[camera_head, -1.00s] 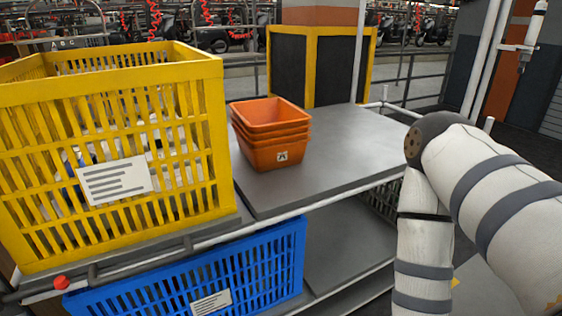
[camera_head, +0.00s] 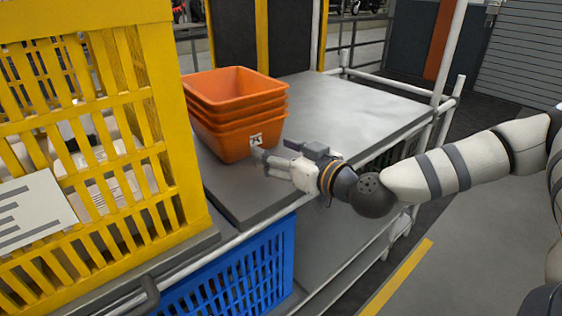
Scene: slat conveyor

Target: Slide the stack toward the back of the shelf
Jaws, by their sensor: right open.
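A stack of several nested orange bins (camera_head: 238,112) stands upright on the grey shelf (camera_head: 335,108), close to its left end. A small white label is on the front of the lowest bin. My right gripper (camera_head: 262,160) is in front of the stack, with its fingertips close to the label and pointing left toward it. It is open and holds nothing. I cannot tell whether the fingertips touch the bin. My left gripper is not in view.
A large yellow crate (camera_head: 165,90) stands directly left of the stack. A blue crate (camera_head: 240,278) sits on the level below. The shelf is clear right of and behind the stack. White posts and rails (camera_head: 448,50) edge the shelf's right end.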

